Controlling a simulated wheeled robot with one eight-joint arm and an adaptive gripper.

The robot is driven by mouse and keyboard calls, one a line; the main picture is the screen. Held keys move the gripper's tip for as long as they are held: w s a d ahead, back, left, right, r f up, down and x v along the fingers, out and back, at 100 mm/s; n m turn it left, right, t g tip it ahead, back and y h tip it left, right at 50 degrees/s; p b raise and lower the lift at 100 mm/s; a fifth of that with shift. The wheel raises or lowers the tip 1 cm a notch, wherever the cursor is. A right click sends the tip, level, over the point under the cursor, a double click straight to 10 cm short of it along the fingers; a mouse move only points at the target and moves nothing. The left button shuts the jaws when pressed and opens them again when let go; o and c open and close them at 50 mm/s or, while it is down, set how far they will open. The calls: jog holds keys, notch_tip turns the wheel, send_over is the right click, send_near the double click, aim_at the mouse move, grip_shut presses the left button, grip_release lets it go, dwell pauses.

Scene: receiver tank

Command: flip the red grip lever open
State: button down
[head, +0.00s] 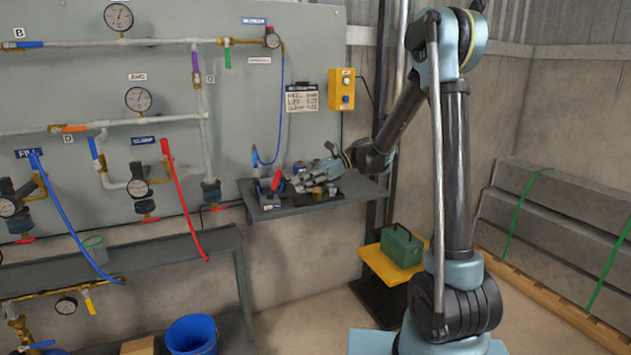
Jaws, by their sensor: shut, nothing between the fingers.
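A small red part (276,181), which looks like the red grip lever, stands up from a dark device on the small wall shelf (340,197). It is tilted, and its exact position, open or closed, is too small to tell. My gripper (303,184) reaches in from the right, low over the shelf, with its fingers pointing left toward the red part. It is shut and empty. The fingertips are a little to the right of the red part; I cannot tell whether they touch it. My gripper hides part of the shelf's contents.
Small items crowd the shelf behind my gripper. A panel (60,90) with pipes, gauges and valves fills the left. A yellow box (341,88) hangs above. A green case (402,247) sits below right.

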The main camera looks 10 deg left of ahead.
aim_at(277, 180)
jog(key=shift+s+a+r, duration=0.3)
jog(key=shift+a+r, duration=0.05)
jog(key=shift+a, duration=0.3)
jog(key=shift+s+a+r, duration=0.25)
jog(key=shift+a+r, duration=0.05)
jog(key=shift+a, duration=0.3)
jog(key=shift+d, duration=0.15)
jog(key=shift+r, duration=0.1)
